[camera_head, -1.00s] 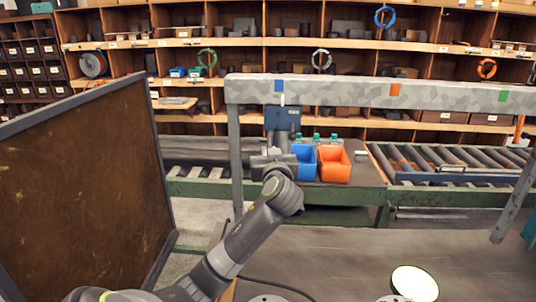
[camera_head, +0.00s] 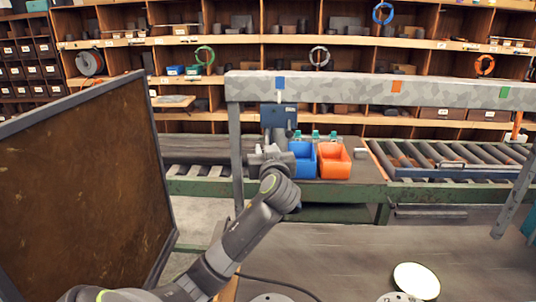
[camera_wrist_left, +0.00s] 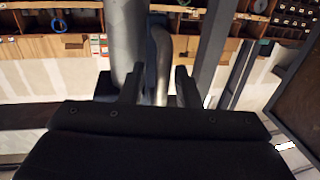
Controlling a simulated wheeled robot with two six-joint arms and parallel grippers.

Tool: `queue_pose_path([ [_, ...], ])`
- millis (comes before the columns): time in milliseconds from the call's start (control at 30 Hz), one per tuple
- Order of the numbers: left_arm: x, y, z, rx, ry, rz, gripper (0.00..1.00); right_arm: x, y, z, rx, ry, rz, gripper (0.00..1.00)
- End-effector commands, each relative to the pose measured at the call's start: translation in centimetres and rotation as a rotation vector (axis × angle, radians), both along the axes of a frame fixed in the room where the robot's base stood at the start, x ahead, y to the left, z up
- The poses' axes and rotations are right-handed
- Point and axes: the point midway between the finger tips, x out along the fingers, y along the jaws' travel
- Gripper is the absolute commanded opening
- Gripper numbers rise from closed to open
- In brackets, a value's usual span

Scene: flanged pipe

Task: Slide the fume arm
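The fume arm's blue-grey carriage box (camera_head: 278,115) hangs under the speckled grey beam (camera_head: 340,91). A white pointer (camera_head: 279,97) above the box stands under the blue mark (camera_head: 280,81) on the beam. My left gripper (camera_head: 268,156) is raised just below the box and hides its lower parts. In the left wrist view my left gripper's two dark fingers (camera_wrist_left: 158,82) stand on either side of a curved grey tube (camera_wrist_left: 162,50). Whether they press on it is not clear. A thicker grey pipe (camera_wrist_left: 125,40) runs beside it. My right gripper is out of view.
The beam also carries an orange mark (camera_head: 396,86) and a green mark (camera_head: 504,92). A brown panel (camera_head: 85,190) stands at left.

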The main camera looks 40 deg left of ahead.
Motion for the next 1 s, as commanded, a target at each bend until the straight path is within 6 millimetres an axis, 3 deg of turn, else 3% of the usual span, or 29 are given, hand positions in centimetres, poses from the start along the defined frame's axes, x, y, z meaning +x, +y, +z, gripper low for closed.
queue_pose_path([
  [167, -0.8, -1.1, 0.0, -0.003, -0.002, -0.003, 0.29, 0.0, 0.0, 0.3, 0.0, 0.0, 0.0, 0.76],
  [600, -6.1, -7.0, -0.2, -0.008, -0.001, -0.003, 0.29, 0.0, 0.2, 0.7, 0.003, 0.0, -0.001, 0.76],
  [1000, -9.6, -10.9, -0.2, -0.007, 0.0, -0.001, 0.29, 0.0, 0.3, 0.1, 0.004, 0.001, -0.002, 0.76],
])
